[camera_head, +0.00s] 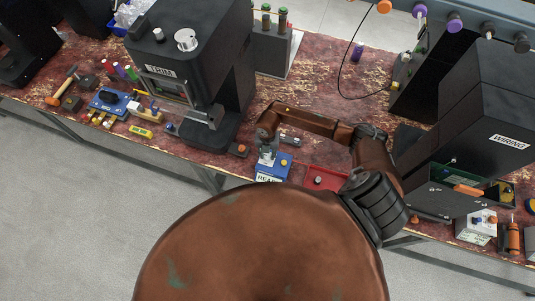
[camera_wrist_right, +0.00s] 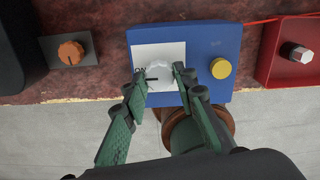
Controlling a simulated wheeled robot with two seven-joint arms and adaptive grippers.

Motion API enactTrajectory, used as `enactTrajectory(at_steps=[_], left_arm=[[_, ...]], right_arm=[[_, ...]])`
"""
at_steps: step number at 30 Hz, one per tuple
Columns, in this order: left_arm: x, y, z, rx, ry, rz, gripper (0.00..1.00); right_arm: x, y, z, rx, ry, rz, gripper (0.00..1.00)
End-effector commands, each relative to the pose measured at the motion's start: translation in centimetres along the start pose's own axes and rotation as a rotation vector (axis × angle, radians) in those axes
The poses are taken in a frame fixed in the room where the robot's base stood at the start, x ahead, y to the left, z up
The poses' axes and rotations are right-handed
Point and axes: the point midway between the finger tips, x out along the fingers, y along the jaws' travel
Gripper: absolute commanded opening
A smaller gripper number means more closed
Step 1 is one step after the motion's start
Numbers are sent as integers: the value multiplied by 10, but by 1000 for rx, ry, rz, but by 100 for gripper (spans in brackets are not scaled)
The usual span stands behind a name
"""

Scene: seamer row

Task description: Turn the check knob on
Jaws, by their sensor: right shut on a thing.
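A white knob (camera_wrist_right: 159,70) stands on a white plate on the blue box (camera_wrist_right: 203,45). The blue box (camera_head: 272,173) also shows in the head view at the table's front edge, with a partly hidden label on its front. My right gripper (camera_wrist_right: 158,75) is shut on the white knob, one green finger on each side. It also shows in the head view (camera_head: 267,155), over the box. Small dark lettering and a short dark mark show left of the knob; the fingers partly hide the plate. My left gripper is not in view.
A yellow button (camera_wrist_right: 221,68) is right of the knob. A grey box with an orange knob (camera_wrist_right: 71,52) is to the left; a red box (camera_wrist_right: 283,68) with a silver knob is to the right. Black machines labelled TRIM (camera_head: 190,75) and WIRING (camera_head: 490,120) flank the spot.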

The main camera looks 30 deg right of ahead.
Motion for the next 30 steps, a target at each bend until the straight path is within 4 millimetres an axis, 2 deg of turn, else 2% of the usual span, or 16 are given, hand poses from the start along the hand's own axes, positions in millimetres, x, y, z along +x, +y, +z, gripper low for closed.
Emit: enactTrajectory(at_steps=[14, 15, 22, 30], left_arm=[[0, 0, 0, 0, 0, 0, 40], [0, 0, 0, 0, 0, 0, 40], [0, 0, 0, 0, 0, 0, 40], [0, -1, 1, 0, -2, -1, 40]], right_arm=[[0, -1, 0, 16, 0, -1, 2], [0, -1, 0, 16, 0, -1, 27], [0, 0, 0, 15, 0, -1, 43], [-1, 0, 0, 14, 0, 0, 43]])
